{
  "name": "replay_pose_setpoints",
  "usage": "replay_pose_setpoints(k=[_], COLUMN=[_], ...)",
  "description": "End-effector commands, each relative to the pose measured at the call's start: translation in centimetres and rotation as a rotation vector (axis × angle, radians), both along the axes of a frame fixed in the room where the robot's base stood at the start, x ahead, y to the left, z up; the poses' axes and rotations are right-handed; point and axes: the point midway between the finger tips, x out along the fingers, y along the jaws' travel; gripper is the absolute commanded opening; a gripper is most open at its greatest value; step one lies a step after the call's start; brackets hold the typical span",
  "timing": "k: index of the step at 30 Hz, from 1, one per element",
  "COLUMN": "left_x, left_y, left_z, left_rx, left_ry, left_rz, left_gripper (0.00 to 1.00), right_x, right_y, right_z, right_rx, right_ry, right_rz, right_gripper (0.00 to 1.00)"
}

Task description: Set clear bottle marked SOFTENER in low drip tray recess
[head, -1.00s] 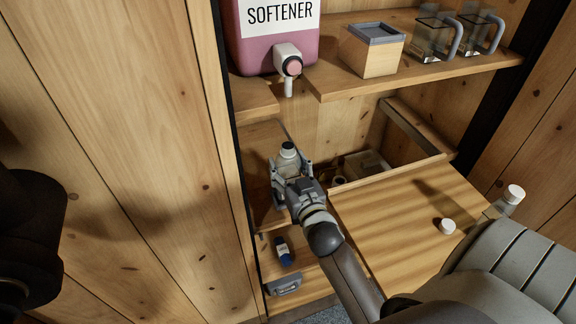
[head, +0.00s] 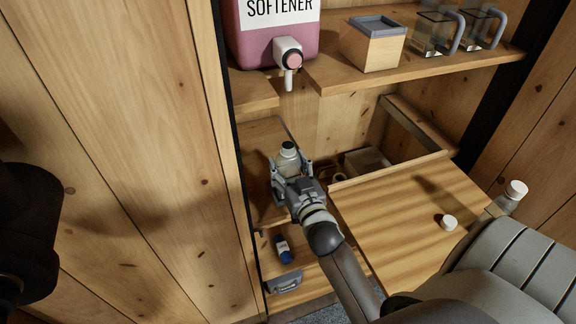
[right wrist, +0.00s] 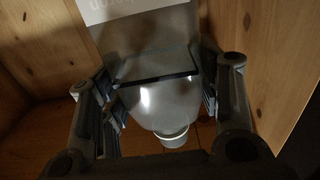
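No drip tray recess shows clearly.
The pink SOFTENER dispenser (head: 270,35) with its tap (head: 290,62) overhangs from the upper shelf. A wooden box (head: 372,45) and glass jugs (head: 436,32) stand beside it. A wooden board (head: 400,215) bears a white-capped item (head: 448,222). A blue bottle (head: 284,250) sits low down.

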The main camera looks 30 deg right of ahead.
Motion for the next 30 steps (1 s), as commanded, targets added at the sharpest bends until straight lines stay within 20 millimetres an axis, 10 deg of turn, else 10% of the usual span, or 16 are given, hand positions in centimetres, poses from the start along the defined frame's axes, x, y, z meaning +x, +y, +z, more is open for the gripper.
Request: replay_pose_setpoints(k=[6, 17, 30], left_x=[0.0, 0.0, 0.0], left_y=[0.0, 0.2, 0.1], left_z=[0.0, 0.0, 0.0], left_rx=[0.000, 0.003, 0.001], left_ry=[0.000, 0.000, 0.000], left_rz=[0.000, 0.000, 0.000], left_gripper=[0.82, 0.82, 0.82], right_x=[0.0, -0.3, -6.1], right_y=[0.0, 0.1, 1.4], right_z=[-0.2, -0.3, -0.3], right_rx=[0.001, 0.001, 0.001], right_ry=[0.004, 0.006, 0.006], right_rz=[-0.001, -0.001, -0.001], right_gripper=[0.83, 0.83, 0.83])
